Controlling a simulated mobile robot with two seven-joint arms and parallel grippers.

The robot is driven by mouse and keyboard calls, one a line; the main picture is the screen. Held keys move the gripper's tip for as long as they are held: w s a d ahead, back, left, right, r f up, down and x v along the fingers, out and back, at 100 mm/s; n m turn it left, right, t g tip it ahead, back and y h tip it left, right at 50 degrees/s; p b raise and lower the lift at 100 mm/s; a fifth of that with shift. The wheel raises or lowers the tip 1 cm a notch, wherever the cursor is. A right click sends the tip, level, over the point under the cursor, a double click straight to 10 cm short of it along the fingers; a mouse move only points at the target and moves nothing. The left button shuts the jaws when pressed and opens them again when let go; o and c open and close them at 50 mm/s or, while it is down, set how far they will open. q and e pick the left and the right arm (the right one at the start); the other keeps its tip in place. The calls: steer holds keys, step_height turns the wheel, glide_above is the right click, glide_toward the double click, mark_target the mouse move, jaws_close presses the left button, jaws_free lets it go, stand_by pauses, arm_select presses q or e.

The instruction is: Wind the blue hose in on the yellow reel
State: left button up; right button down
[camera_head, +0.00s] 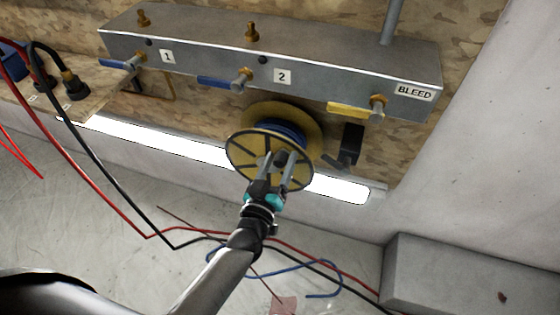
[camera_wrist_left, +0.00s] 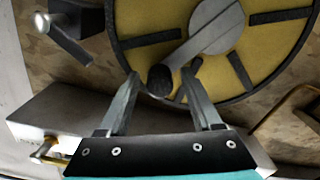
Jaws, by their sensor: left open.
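The yellow reel (camera_head: 310,124) is mounted on the board below the manifold. Blue hose (camera_head: 290,129) is wound on its hub. More blue hose (camera_head: 324,296) lies in a loose curve on the floor, with a free end showing. In the left wrist view, the reel's spoked face (camera_wrist_left: 262,50) carries a grey crank arm (camera_wrist_left: 205,38) with a black knob (camera_wrist_left: 160,82). My left gripper (camera_head: 280,160) is at the reel's front face. Its open fingers (camera_wrist_left: 162,78) stand on either side of the knob; I cannot tell whether they touch it.
A grey manifold (camera_head: 320,75) with blue and yellow valve levers runs above the reel. A black bracket (camera_head: 350,144) is close at the reel's right. Red (camera_head: 110,205) and black (camera_head: 98,160) hoses cross the floor. A grey block (camera_head: 470,275) stands at lower right.

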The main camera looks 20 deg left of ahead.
arm_select(q)
steer(key=shift+w, duration=0.25)
steer(key=shift+c, duration=0.4)
jaws_close()
stand_by(0.9)
